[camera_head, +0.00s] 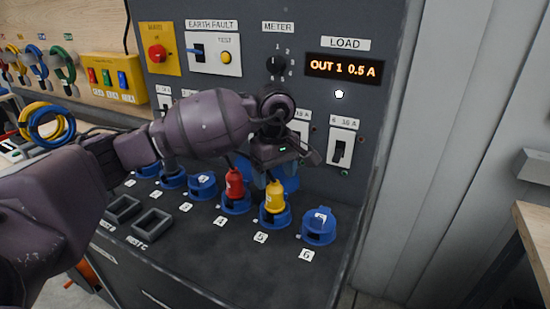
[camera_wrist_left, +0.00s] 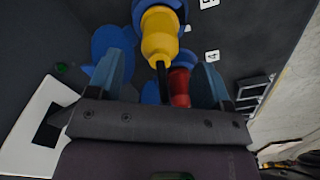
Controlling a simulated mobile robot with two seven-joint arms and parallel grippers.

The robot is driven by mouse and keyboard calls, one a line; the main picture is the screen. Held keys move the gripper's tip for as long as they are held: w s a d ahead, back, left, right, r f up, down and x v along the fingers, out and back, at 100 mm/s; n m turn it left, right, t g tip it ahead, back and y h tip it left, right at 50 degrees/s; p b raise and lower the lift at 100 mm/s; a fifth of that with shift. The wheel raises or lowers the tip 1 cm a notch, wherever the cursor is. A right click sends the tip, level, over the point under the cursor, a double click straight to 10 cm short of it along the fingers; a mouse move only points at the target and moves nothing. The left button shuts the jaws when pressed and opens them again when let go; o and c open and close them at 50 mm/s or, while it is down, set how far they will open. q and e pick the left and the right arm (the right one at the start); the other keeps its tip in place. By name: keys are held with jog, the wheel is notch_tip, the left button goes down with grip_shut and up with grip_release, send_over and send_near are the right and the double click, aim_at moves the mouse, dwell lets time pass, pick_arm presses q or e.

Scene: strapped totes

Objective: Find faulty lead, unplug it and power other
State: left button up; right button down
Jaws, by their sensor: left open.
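On the sloped panel, a red plug (camera_head: 235,184) sits upright in socket 4 and a yellow plug (camera_head: 275,196) in socket 5. My left gripper (camera_head: 281,168) is just above and behind the yellow plug. In the left wrist view its two bluish fingers are apart (camera_wrist_left: 160,80), with the yellow plug (camera_wrist_left: 160,38) and its dark lead ahead of them and the red plug (camera_wrist_left: 180,88) lower. I cannot tell whether a finger touches a plug. The load display (camera_head: 344,69) reads OUT 1 0.5 A. The meter knob (camera_head: 277,67) is above my arm. My right gripper is not in view.
Socket 6 (camera_head: 319,226) and socket 3 (camera_head: 202,186) have blue lids. Two dark rests (camera_head: 152,224) lie at the front left. The output 6 switch (camera_head: 341,151) is right of my gripper; my arm hides other switches. Coiled leads (camera_head: 45,122) are at left.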

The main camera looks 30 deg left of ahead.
aim_at(275, 182)
pick_arm(q)
jog(key=shift+f, duration=2.35)
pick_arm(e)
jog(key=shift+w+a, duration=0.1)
pick_arm(q)
jog(key=c, duration=1.1)
jog(key=shift+n+p, duration=0.3)
jog(key=shift+n, duration=1.2)
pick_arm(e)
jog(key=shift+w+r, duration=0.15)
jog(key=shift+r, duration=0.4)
pick_arm(q)
jog(key=shift+r+n, duration=0.1)
jog(key=shift+n, duration=0.2)
jog(key=shift+n, duration=0.5)
jog(key=shift+n+p, duration=0.35)
jog(key=shift+n, duration=0.35)
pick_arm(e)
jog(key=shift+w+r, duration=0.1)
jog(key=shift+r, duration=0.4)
pick_arm(q)
jog(key=shift+n, duration=0.3)
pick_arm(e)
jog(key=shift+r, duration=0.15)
